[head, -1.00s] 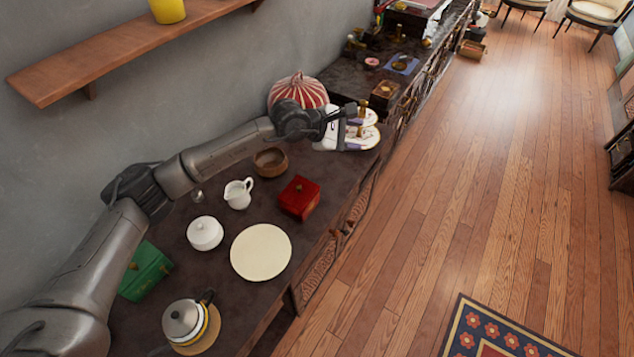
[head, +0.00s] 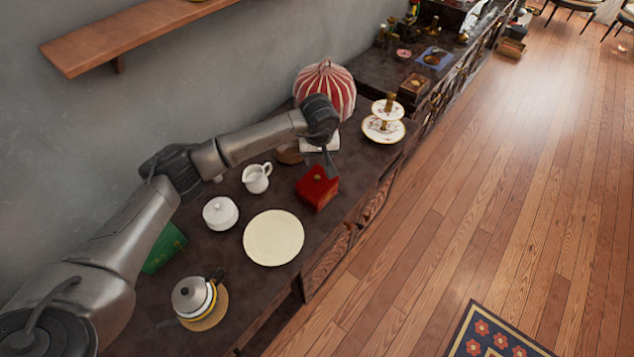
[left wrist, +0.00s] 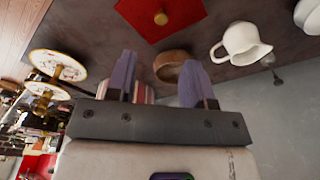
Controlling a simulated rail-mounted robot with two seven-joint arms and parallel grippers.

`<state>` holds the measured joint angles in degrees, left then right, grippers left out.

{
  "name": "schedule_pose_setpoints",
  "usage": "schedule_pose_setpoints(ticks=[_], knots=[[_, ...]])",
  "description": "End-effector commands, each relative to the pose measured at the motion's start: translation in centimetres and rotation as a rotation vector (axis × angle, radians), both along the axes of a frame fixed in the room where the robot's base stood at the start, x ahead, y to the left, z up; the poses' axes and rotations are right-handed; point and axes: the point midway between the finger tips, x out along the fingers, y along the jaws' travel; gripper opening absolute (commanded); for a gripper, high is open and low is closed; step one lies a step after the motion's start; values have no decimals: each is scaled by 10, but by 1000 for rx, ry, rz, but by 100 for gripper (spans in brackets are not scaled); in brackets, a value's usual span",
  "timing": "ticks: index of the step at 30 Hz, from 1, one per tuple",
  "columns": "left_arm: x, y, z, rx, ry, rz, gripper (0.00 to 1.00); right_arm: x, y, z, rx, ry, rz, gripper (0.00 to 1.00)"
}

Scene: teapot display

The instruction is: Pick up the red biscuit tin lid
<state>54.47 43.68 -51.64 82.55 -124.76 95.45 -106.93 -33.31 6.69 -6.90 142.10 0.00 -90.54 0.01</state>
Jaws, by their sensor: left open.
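The red biscuit tin (head: 317,189) stands on the dark sideboard, with its red lid (head: 318,180) on top and a small gold knob. In the left wrist view the lid (left wrist: 150,14) is at the top edge, partly cut off, with its gold knob (left wrist: 161,18) showing. My left gripper (head: 330,165) is just behind and above the tin in the head view, apart from it. In the left wrist view my left gripper (left wrist: 158,80) has its two fingers spread with nothing held between them. My right gripper is not in view.
A white jug (head: 257,178), a white lidded pot (head: 220,213) and a cream plate (head: 273,238) stand near the tin. A wooden bowl (left wrist: 172,65) is close to the fingers. A tiered stand (head: 383,130) and a striped dome (head: 326,88) stand farther back.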

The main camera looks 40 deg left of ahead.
Motion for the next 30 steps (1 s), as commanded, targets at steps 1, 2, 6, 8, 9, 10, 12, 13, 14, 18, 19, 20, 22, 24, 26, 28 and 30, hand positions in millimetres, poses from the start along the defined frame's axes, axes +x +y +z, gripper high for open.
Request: schedule_pose_setpoints(ticks=[1, 2, 6, 8, 9, 10, 12, 13, 14, 18, 19, 20, 22, 24, 26, 28, 30], knots=[[1, 1, -11, -2, 1, 2, 48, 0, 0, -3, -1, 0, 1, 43], [1, 1, -16, -1, 2, 2, 48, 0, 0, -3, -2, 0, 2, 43], [3, 3, -34, -2, 0, 2, 48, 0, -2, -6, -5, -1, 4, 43], [4, 4, -40, -2, 0, 3, 48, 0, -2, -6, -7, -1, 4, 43], [4, 4, -42, -2, -2, 3, 48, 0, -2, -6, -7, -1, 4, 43], [5, 4, -44, -2, -2, 3, 48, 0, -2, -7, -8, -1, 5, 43], [5, 5, -46, -2, -3, 3, 48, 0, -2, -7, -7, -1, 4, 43], [5, 5, -47, -2, -3, 3, 48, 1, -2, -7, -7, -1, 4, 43], [5, 5, -47, -2, -3, 3, 48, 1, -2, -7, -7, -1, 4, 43], [5, 5, -53, -2, -1, 3, 48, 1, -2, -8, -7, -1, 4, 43], [4, 5, -56, -2, 0, 2, 48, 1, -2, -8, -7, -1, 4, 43], [4, 5, -59, -2, 0, 2, 48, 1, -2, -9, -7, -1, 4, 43], [4, 5, -66, -2, 0, 2, 48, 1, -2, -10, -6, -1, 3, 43], [3, 5, -76, -3, 1, 3, 48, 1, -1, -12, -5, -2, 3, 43], [3, 6, -84, -3, 0, 4, 48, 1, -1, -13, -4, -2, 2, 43], [5, 7, -93, -3, 0, 3, 48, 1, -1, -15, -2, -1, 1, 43], [5, 8, -98, -2, 0, 4, 48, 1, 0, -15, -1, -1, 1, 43]])
